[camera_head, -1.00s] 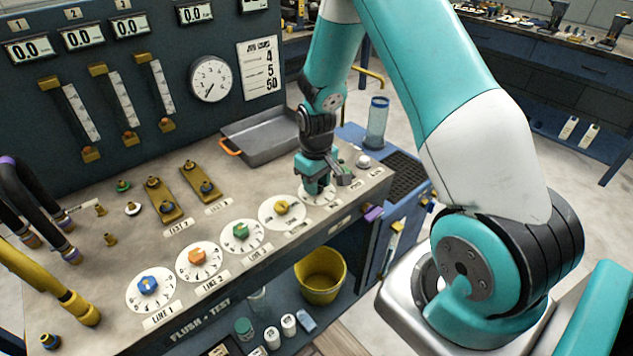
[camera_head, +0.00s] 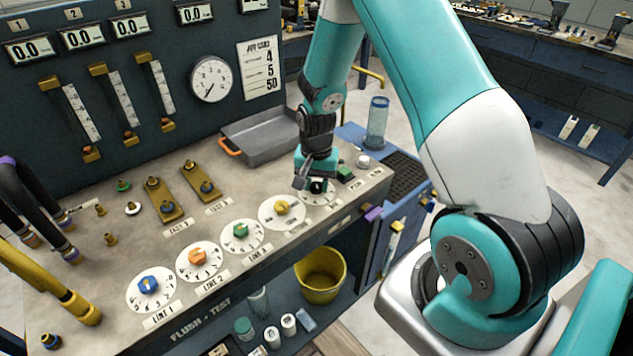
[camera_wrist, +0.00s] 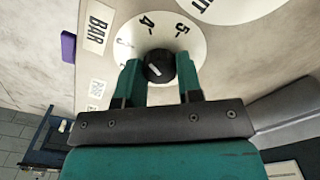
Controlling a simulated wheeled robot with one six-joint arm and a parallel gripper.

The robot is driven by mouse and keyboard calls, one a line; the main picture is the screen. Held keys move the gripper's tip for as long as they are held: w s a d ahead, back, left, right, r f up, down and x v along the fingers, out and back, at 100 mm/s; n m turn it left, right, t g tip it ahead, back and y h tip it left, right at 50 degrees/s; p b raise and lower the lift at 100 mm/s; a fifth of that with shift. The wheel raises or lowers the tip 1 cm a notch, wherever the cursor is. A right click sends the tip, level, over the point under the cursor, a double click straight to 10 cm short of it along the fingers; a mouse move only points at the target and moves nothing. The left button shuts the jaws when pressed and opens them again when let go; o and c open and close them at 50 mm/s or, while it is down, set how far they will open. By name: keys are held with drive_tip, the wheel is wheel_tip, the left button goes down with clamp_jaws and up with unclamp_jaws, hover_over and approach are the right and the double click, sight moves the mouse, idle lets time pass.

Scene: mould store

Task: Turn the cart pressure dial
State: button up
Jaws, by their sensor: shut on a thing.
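The pressure dial is a black knob (camera_wrist: 158,66) with a white pointer mark on a white numbered disc (camera_wrist: 188,42), beside a "BAR" label. In the wrist view the digits 4 and 5 are legible on the disc; part of the scale is hidden.
Left along the bench are dials with yellow (camera_head: 281,208), green (camera_head: 241,231), orange (camera_head: 198,256) and blue (camera_head: 149,285) knobs. A green button (camera_head: 345,173) and a white knob (camera_head: 363,161) stand close right of my gripper. A grey tray (camera_head: 262,135) lies behind.

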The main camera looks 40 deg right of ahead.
sight(316, 185)
drive_tip(key=shift+m, duration=1.6)
drive_tip(key=o, duration=0.9)
wheel_tip(316, 185, up, 18)
drive_tip(key=shift+f+b, duration=0.25)
drive_tip(key=shift+b, duration=0.25)
